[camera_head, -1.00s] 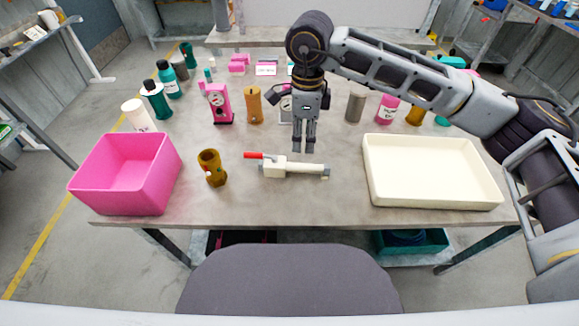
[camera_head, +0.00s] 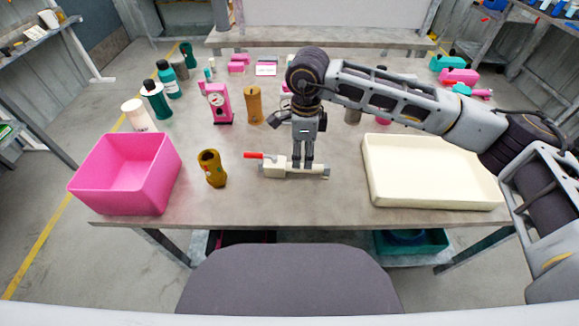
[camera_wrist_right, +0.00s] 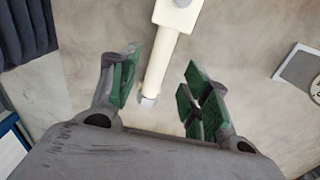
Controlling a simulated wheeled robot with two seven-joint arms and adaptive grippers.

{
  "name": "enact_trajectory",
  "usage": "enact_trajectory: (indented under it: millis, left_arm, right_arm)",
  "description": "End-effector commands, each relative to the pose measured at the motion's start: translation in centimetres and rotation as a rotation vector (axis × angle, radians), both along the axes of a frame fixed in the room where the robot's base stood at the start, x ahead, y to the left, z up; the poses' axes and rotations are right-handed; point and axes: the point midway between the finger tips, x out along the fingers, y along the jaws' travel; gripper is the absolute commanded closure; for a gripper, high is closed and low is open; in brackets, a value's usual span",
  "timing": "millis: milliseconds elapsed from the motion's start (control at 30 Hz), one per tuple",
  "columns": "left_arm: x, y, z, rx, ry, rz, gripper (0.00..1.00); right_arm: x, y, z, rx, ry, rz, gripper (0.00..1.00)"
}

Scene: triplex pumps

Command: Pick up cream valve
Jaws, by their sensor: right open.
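The cream valve (camera_head: 277,169) lies on the table near its front middle, with a red handle at its left end and a grey tip at its right end. My right gripper (camera_head: 301,165) points down over the right half of the valve. In the right wrist view my open gripper (camera_wrist_right: 160,88) has its green-padded fingers on either side of the valve's cream tube (camera_wrist_right: 161,62), with gaps showing between. Whether the fingers touch the table cannot be told. My left gripper is not in view.
A pink bin (camera_head: 140,190) stands at the left and a cream tray (camera_head: 430,197) at the right. A brown cup-like part (camera_head: 212,169) stands left of the valve. A pink pump (camera_head: 218,104), a tan cylinder (camera_head: 254,106) and several bottles stand behind. The table front is clear.

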Motion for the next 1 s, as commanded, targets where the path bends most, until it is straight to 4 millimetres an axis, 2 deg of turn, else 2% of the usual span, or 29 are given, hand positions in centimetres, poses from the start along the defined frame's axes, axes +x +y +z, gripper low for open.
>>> enact_trajectory:
  millis: [133, 567, 1000]
  left_arm:
    - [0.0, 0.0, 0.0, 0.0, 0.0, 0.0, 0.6]
    - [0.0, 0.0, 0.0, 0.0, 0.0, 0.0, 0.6]
    - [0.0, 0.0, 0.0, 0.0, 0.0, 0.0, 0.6]
  right_arm:
    - [0.0, 0.0, -0.7, 0.0, 0.001, 0.0, 0.53]
    - [0.0, 0.0, -1.1, 0.0, 0.001, 0.0, 0.53]
    - [-0.1, -0.2, -5.3, 0.0, 0.001, 0.0, 0.53]
